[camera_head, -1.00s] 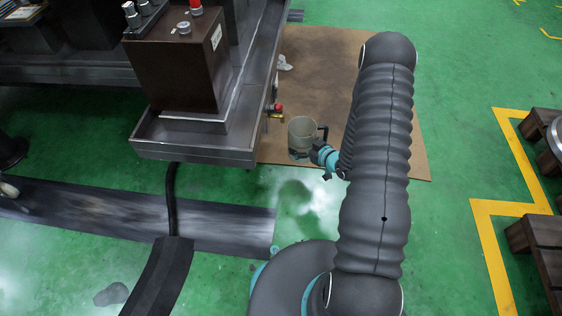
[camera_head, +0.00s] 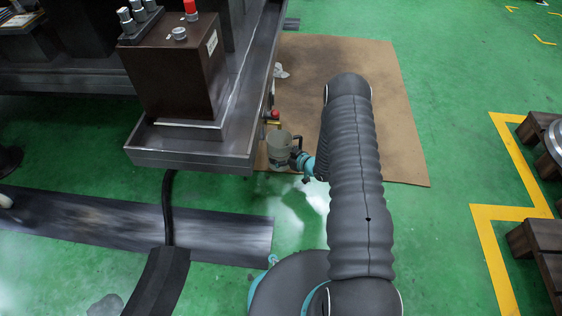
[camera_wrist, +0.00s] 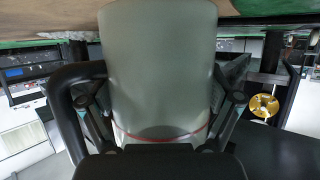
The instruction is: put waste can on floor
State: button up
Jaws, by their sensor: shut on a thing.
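The waste can (camera_head: 279,150) is a pale grey-green can with a dark handle, beside the right edge of the machine bench in the head view. In the wrist view the can (camera_wrist: 158,70) fills the middle, with a thin red line around it near my gripper. My gripper (camera_wrist: 160,125) is shut on the can, with one dark finger on each side. In the head view my gripper (camera_head: 297,160) is small and partly hidden by the can and my arm. I cannot tell how high the can is above the ground.
A brown mat (camera_head: 400,130) lies on the green floor (camera_head: 440,230) behind and right of the can. The machine bench (camera_head: 190,150) with a brown box (camera_head: 175,65) stands close on the left. Wooden pallets (camera_head: 540,250) stand at the far right.

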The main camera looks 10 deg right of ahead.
jog(key=shift+w+f+b, duration=0.15)
jog(key=shift+f+b, duration=0.2)
jog(key=shift+f, duration=1.7)
jog(key=shift+f, duration=0.15)
jog(key=o, duration=0.9)
jog(key=shift+o, duration=0.2)
